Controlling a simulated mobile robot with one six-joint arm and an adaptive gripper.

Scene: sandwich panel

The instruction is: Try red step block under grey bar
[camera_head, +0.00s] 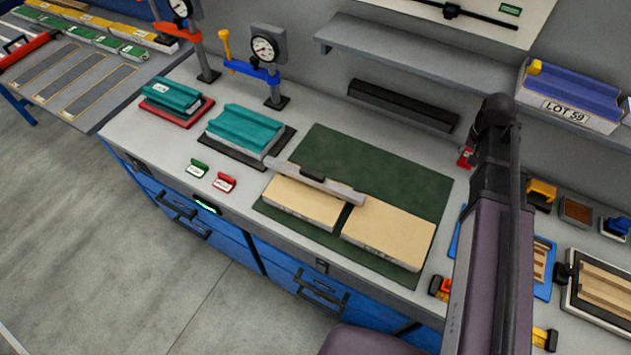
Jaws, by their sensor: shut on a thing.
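I cannot make out a red step block for certain. A small red piece (466,157) shows just left of my arm, partly hidden by it, and could be the block or something else. An orange-red piece (440,287) with dark parts sits at the bench front, left of my arm. My gripper does not show; my arm rises at the right and hides what is behind it.
The panels lie on a green mat (400,175). Two teal blocks (245,130) and dial gauges (265,48) stand to the left. A black bar (403,105) lies at the back wall. A wooden-strip tray (605,290) is at the right. Red and green tags (224,182) lie left of the mat.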

